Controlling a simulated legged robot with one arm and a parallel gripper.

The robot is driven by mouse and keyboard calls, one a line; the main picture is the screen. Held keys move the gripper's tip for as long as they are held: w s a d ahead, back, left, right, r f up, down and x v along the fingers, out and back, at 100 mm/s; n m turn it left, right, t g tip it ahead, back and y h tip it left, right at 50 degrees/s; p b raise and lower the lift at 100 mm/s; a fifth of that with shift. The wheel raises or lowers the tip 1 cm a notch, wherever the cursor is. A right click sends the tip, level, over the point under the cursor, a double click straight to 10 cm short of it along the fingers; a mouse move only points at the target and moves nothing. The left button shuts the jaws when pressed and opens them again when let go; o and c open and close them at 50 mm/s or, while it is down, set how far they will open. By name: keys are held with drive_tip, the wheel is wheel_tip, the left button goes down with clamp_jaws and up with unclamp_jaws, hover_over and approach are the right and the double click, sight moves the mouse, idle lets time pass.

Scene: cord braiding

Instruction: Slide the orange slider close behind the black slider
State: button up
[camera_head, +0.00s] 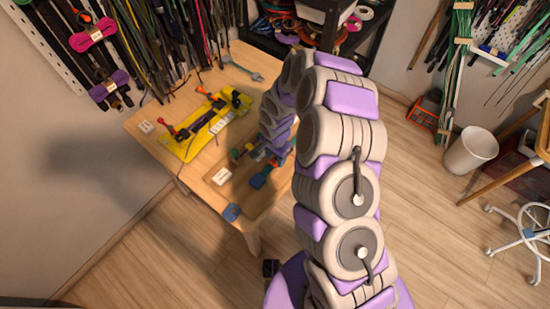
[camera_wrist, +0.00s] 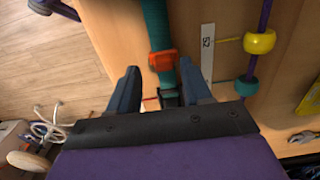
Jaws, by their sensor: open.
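In the wrist view the orange slider (camera_wrist: 163,60) sits around a thick teal cord (camera_wrist: 156,22). A small black piece (camera_wrist: 169,98), apparently the black slider, is on the same cord, nearer to the gripper's palm and apart from the orange one. My gripper (camera_wrist: 158,66) is open, with one finger on each side of the cord. The orange slider lies between or just past the fingertips, and I see gaps beside it. I cannot tell its depth from the fingers. In the head view my arm and gripper hide most of this spot on the wooden table (camera_head: 180,165).
In the wrist view a purple cord with a yellow bead (camera_wrist: 260,41) and a teal bead (camera_wrist: 246,85) runs at right, beside a white label (camera_wrist: 207,52). In the head view a yellow board (camera_head: 195,140) lies left of my gripper, and a wrench (camera_head: 245,70) lies behind.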

drive_tip(key=shift+a+f, duration=0.3)
drive_tip(key=shift+f, duration=0.1)
drive_tip(key=shift+a, duration=0.45)
drive_tip(key=shift+c, duration=0.3)
drive_tip(key=shift+d, duration=0.45)
drive_tip(key=c, duration=0.7)
drive_tip(key=shift+s+a, duration=0.1)
drive_tip(key=shift+a, duration=0.05)
clamp_jaws()
